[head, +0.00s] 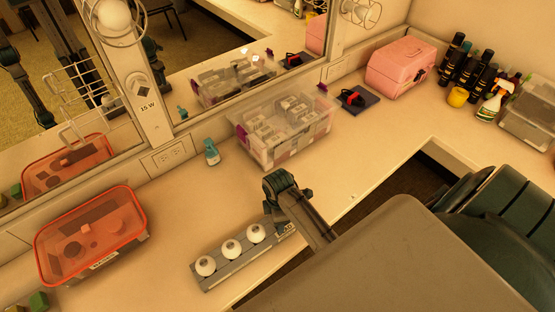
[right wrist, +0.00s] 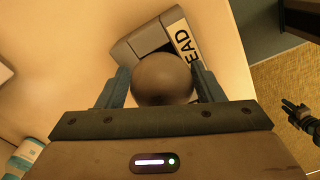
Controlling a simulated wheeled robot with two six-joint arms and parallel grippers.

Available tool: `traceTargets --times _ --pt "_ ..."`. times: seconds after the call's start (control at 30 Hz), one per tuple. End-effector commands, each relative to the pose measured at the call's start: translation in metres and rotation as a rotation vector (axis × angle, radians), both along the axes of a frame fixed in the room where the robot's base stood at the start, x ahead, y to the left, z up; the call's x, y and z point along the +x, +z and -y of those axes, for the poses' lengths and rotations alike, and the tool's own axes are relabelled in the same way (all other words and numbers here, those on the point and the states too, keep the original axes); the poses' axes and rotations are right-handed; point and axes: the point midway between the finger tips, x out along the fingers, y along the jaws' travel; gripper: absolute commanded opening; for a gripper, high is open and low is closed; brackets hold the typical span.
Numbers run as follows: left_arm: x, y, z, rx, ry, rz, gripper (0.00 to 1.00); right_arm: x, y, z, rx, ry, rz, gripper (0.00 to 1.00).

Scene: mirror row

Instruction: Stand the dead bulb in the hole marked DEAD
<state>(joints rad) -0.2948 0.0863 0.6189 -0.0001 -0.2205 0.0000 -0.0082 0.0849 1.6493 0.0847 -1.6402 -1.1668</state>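The dead bulb (right wrist: 163,80) is a dull grey-brown globe. My right gripper (right wrist: 160,88) is shut on it, one finger on each side. The grey rack (head: 212,283) stands on the counter with several places; three white bulbs (head: 232,248) stand in it. In the head view my right gripper (head: 279,226) is at the rack's right end. The label (right wrist: 187,56), reading "EAD" where visible, lies beside the bulb in the wrist view. The bulb hides the hole, so I cannot tell how deep it sits. A dark gripper, apparently my left (right wrist: 299,116), shows small over the carpet.
A red-rimmed clear bin (head: 140,238) stands at left. A clear box (head: 262,155), a small teal bottle (head: 211,152) and a pink case (head: 400,67) stand behind the rack, near the mirror (head: 200,40). Bare counter (head: 185,205) lies left of the rack.

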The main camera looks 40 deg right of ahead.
Motion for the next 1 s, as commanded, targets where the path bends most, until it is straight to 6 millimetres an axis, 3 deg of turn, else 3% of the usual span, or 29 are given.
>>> traceTargets --times 0.13,0.47,0.57,0.93,1.0 --pt "0.008 0.001 0.003 -0.003 0.001 0.012 0.31 0.0 0.0 0.0 -0.001 0.0 -0.001 0.75" --pt "-0.009 -0.005 0.009 -0.01 0.003 -0.009 0.31 0.001 0.007 0.0 -0.001 0.0 0.002 0.75" --pt "-0.007 -0.011 0.009 -0.009 0.003 -0.007 0.31 0.001 0.02 0.001 -0.001 0.0 0.004 0.75" --pt "-0.004 -0.035 0.006 -0.007 0.002 -0.004 0.31 0.001 0.098 0.0 -0.001 0.0 0.005 0.75" --pt "-0.004 -0.018 0.006 -0.007 0.002 -0.004 0.31 0.001 0.112 0.0 -0.001 -0.001 0.0 0.75"
